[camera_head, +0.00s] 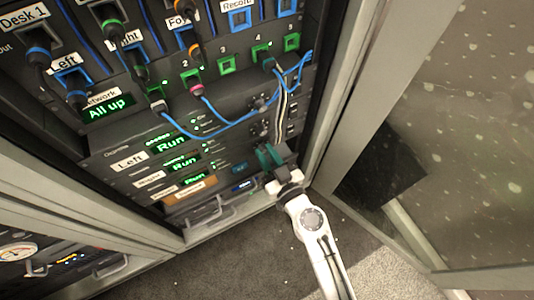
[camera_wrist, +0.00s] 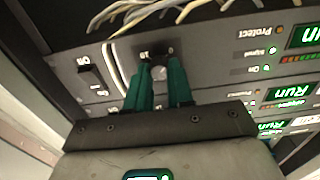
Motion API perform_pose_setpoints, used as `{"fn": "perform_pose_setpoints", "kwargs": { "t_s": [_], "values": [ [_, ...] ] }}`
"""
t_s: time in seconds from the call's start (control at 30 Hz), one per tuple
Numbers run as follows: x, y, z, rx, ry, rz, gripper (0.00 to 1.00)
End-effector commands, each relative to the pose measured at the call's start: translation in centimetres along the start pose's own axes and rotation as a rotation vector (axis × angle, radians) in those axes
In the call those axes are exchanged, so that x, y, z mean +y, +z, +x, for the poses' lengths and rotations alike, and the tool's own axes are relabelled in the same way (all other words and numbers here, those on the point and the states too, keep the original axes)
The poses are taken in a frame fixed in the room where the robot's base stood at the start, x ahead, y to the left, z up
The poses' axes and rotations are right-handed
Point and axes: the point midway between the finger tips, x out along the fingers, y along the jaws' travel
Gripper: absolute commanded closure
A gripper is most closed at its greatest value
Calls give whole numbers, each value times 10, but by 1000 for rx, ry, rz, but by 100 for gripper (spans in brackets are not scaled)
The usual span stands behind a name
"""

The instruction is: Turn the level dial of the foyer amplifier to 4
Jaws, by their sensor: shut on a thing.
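The stack of amplifiers (camera_head: 150,160) sits low in the rack, with green "Run" displays. One carries a "Left" label (camera_head: 130,161); the smaller labels below it are too small to read, so I cannot tell which is the foyer amplifier. My gripper (camera_head: 268,157) is at the right end of the stack. In the wrist view, the teal fingers of my gripper (camera_wrist: 160,85) are shut on a dial (camera_wrist: 158,73) on an amplifier panel. The fingers cover much of the dial, and its pointer and setting cannot be read.
A rocker switch (camera_wrist: 92,78) sits left of the dial in the wrist view. Blue patch cables (camera_head: 235,119) hang across the panel above the amplifiers. Pale cables (camera_wrist: 150,12) run close to the panel. An open door (camera_head: 345,95) stands to the right.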

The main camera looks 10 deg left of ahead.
Motion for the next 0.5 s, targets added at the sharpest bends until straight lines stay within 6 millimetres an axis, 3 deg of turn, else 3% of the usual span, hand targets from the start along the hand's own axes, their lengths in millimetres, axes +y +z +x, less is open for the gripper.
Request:
{"fn": "perform_pose_setpoints", "kwargs": {
  "t_s": [0.13,0.5],
  "values": [
    [0,0,0,0,0,0,99],
    [0,0,0,0,0,28,100]
  ]
}}
